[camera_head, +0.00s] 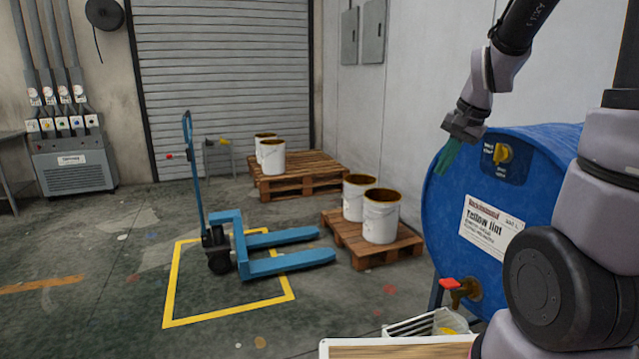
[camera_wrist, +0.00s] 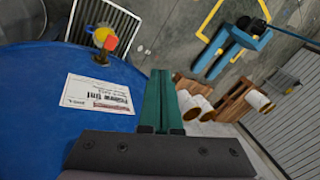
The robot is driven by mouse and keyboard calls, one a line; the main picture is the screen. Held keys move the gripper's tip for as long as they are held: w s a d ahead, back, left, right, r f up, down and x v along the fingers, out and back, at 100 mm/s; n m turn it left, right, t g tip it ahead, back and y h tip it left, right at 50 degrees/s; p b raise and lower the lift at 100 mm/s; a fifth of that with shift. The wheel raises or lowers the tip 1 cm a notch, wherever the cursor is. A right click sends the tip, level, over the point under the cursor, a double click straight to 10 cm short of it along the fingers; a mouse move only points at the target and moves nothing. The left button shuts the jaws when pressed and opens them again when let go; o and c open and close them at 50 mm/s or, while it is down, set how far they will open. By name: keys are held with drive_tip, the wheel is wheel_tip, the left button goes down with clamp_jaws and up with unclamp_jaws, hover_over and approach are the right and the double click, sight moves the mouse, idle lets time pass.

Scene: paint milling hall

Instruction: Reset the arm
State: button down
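My gripper (camera_head: 446,158) hangs from my raised arm at the upper right of the head view, fingers pointing down, just left of the blue drum's upper front edge. In the wrist view, the green fingers of my gripper (camera_wrist: 158,95) lie side by side with only a thin seam between them. They look shut, and nothing shows between them. The blue drum (camera_head: 450,215) lies on its side with a white label, a yellow knob (camera_head: 503,153) and a red-handled tap (camera_head: 452,284). The drum (camera_wrist: 45,85) fills the left of the wrist view. I cannot tell whether the fingers touch it.
A white slatted rack (camera_head: 410,327) and a small container (camera_head: 450,322) stand below the tap. A wood-topped surface (camera_head: 400,350) is at the bottom edge. Pallets (camera_head: 375,250) with white buckets (camera_head: 381,215) and a blue pallet jack (camera_head: 290,262) stand on the floor beyond.

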drive_tip(key=s+a+r+n+t, duration=0.1)
drive_tip(key=s+a+r+n, duration=0.1)
drive_tip(key=s+r, duration=0.4)
drive_tip(key=s+a+r+n+t, duration=0.2)
drive_tip(key=s+r, duration=0.5)
drive_tip(key=s, duration=0.2)
drive_tip(key=shift+s+n, duration=0.3)
drive_tip(key=shift+s, duration=0.1)
idle(1.6)
